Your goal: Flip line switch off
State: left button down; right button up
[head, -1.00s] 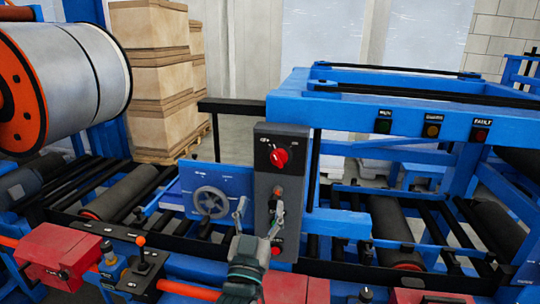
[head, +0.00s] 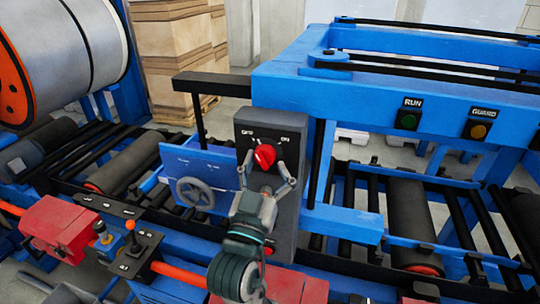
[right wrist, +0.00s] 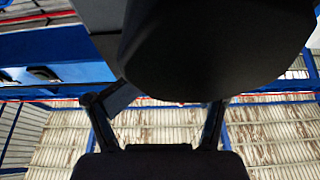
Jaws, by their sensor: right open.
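The line switch is a red rotary knob (head: 264,156) on the upper part of a dark upright control panel (head: 285,128), with small white markings above it. My right gripper (head: 268,170) is open in front of the panel. Its two fingers point up, one at each side of the knob's lower part. I cannot tell whether they touch it. The gripper covers the lower panel. In the right wrist view a large dark rounded shape (right wrist: 215,50) fills the top between the two fingers; I cannot tell what part it is. My left gripper is not seen.
A grey handwheel (head: 195,193) on a blue box stands left of the panel. A blue frame (head: 330,90) with RUN and GUARD lamps is at the right. Rollers lie on both sides. A red box (head: 60,228) and a small lever station (head: 130,245) are at lower left.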

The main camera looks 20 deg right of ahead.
jog(key=shift+d, duration=0.3)
jog(key=shift+a, duration=0.2)
jog(key=shift+a+r, duration=0.1)
jog(key=shift+a, duration=1)
jog(key=c, duration=0.6)
jog(key=shift+s+a, duration=0.1)
jog(key=shift+a, duration=0.2)
jog(key=c, duration=0.4)
jog(key=shift+s+r, duration=0.1)
jog(key=shift+s, duration=0.05)
jog(key=shift+c, duration=0.9)
jog(key=shift+d, duration=0.5)
jog(key=shift+a, duration=0.1)
